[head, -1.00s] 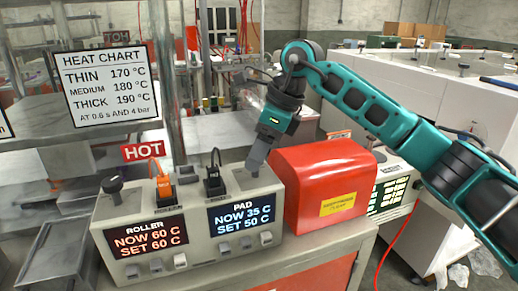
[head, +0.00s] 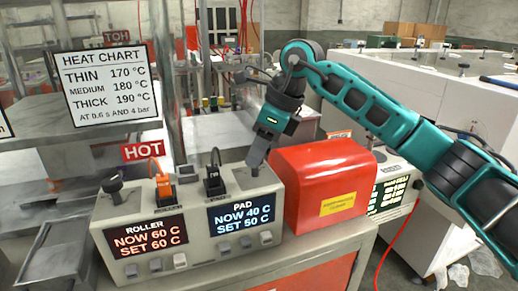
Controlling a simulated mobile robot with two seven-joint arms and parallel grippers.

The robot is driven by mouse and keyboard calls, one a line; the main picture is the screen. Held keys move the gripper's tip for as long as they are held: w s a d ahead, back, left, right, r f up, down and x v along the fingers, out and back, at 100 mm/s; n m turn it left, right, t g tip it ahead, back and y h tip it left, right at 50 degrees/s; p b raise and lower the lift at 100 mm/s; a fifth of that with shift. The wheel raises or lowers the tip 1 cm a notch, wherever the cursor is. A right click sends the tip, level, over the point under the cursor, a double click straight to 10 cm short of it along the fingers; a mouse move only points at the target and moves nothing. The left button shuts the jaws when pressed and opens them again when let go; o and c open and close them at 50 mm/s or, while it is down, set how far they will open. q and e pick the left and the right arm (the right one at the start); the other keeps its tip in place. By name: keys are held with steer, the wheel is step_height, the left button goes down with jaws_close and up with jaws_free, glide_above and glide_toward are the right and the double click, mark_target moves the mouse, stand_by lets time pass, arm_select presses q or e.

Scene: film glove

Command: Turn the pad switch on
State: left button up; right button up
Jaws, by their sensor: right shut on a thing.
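The grey control box (head: 190,250) stands on the bench with a ROLLER side at left and a PAD side at right. The pad display (head: 241,215) reads NOW 40 C, SET 50 C. The roller display (head: 149,242) reads NOW 60 C, SET 60 C. My right gripper (head: 255,167) points down onto the box top at the PAD end, shut on the pad switch there, which its fingers mostly hide. A dark knob (head: 112,186) stands uncovered at the ROLLER end. My left gripper is not in view.
An orange plug (head: 164,188) and a black plug (head: 214,182) stand in the box top, left of my gripper. A red cover (head: 320,180) is close on the right. A HOT sign (head: 143,152) and heat chart (head: 107,85) are behind.

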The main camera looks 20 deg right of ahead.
steer(key=shift+m+t+h, duration=0.3)
steer(key=shift+m+t, duration=0.1)
steer(key=shift+m, duration=0.8)
steer(key=o, duration=1)
steer(key=shift+o, duration=0.2)
steer(key=shift+s, duration=0.1)
steer(key=v, duration=1.3)
steer(key=shift+a, duration=0.15)
